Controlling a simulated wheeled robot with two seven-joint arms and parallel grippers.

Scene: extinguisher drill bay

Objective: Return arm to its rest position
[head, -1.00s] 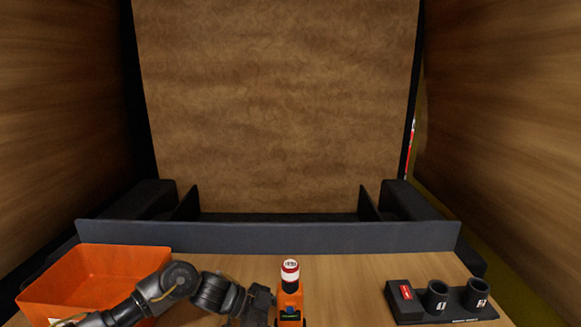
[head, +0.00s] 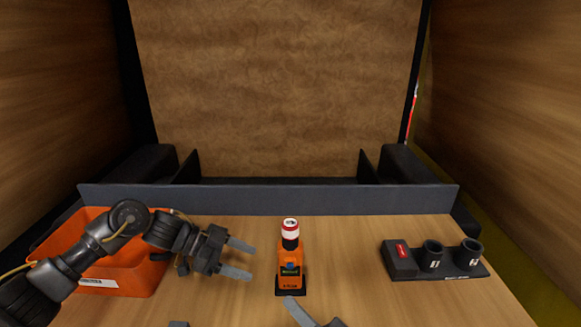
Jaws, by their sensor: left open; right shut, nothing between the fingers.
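My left gripper (head: 240,259) is open and empty, in the head view just left of the orange device. Its fingers point right, toward the device but apart from it. My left arm comes in from the left across the orange bin. The orange device (head: 290,264) with a red and white top stands upright on a black base on the wooden table. My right gripper (head: 296,310) shows only in part at the bottom edge, in front of the device. It is shut with nothing in it. Most of the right arm is out of view.
An orange bin (head: 72,252) stands at the left, partly hidden by my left arm. A black holder (head: 462,272) with two numbered cups and a red-marked block sits at the right. A dark low wall (head: 270,200) runs along the back. The table between device and holder is clear.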

